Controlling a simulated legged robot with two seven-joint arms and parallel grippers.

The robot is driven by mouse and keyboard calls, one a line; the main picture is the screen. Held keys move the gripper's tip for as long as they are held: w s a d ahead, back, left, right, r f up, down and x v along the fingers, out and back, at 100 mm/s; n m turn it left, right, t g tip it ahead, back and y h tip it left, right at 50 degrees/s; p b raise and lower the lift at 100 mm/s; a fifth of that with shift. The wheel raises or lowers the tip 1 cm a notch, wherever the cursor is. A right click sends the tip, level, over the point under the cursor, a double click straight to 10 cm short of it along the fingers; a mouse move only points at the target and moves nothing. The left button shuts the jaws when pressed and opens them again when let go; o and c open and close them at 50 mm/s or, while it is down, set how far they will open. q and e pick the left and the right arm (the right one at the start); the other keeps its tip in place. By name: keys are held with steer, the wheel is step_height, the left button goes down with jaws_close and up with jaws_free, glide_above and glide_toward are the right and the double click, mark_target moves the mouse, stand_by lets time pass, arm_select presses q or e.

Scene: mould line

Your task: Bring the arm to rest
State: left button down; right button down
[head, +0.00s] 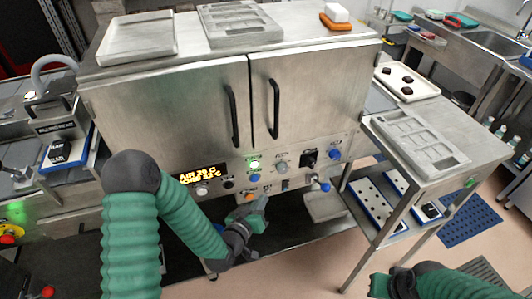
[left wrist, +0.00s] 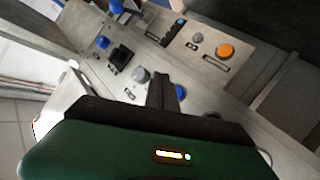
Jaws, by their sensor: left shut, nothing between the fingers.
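My left arm, in a green sleeve, reaches in from the lower left in the head view. My left gripper (head: 262,201) is shut and empty, just in front of or below the cabinet's control panel (head: 222,184); I cannot tell whether it touches anything. In the left wrist view the closed fingers (left wrist: 165,85) point at the panel, with a grey knob (left wrist: 140,75) beside them and a blue knob partly behind them. My right gripper (head: 380,286) shows at the bottom edge, right of centre, with its fingers too unclear to read.
The steel cabinet (head: 180,105) has two closed doors with black handles. Trays (head: 240,22) lie on top, with an orange-and-white block (head: 336,17). A steel side table (head: 440,120) at the right carries a mould and a tray of dark pieces (head: 410,82). Pink floor (head: 310,255) is open in front.

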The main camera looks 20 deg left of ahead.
arm_select(q)
steer(key=s+a+r+m+g+y, duration=0.1)
steer(key=s+a+r+g, duration=0.1)
steer(key=s+g, duration=0.4)
steer(key=s+a+r+m+g+y+p, duration=0.1)
steer(key=s+g, duration=0.4)
steer(key=s, duration=0.9)
steer(key=shift+a+r+m+g, duration=0.35)
steer(key=shift+r+m+g, duration=0.05)
steer(key=shift+r+m, duration=0.4)
steer(key=shift+s+d, duration=0.1)
steer(key=shift+d, duration=0.05)
